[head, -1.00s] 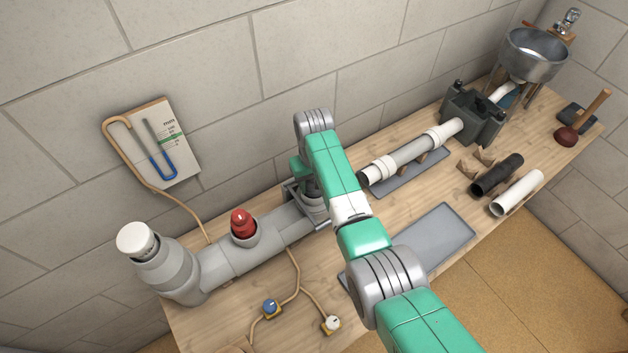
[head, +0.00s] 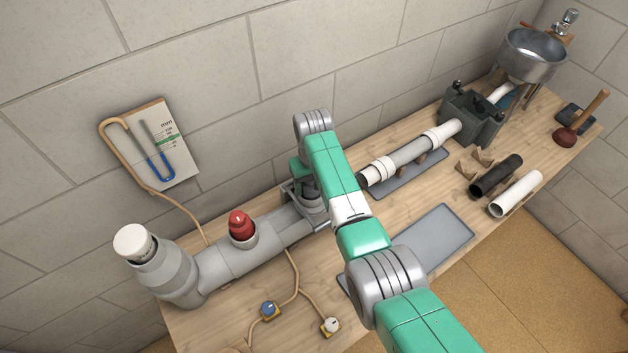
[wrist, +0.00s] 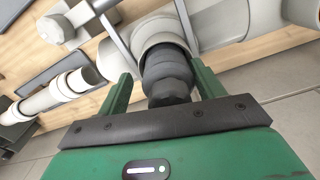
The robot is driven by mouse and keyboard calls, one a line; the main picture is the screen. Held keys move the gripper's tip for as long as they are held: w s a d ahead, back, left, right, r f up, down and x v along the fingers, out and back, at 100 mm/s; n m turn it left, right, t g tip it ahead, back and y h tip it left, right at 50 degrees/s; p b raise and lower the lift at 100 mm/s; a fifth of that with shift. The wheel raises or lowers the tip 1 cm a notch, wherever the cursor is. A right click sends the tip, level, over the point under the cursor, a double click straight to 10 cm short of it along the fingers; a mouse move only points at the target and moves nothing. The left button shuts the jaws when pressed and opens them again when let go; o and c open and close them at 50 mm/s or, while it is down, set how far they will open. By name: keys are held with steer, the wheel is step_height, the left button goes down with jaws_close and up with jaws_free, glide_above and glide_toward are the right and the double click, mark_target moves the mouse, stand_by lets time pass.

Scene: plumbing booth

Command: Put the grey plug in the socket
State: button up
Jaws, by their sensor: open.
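The dark grey ribbed plug (wrist: 167,75) stands in the mouth of a pale grey socket (wrist: 160,42) on the large pipe, in the wrist view. How deep it sits I cannot tell. My gripper (wrist: 163,85) is open, with its green fingers on either side of the plug. A gap shows on the left side of the plug; the right finger is very near it. In the head view my arm covers most of the gripper and the plug, over the right end of the large grey pipe (head: 228,263).
A red plug (head: 241,224) and a white cap (head: 134,241) sit on the pipe's other openings. A gauge board (head: 178,150) hangs on the wall. Blue (head: 268,309) and white (head: 330,326) valves lie in front. A grey tray (head: 440,240) is empty where it shows.

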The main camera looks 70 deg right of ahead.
steer(key=shift+a+f, duration=0.25)
steer(key=shift+f, duration=0.1)
steer(key=r, duration=0.4)
steer(key=r+p, duration=0.1)
steer(key=r, duration=0.3)
steer(key=shift+d+r, duration=0.2)
steer(key=shift+r, duration=0.05)
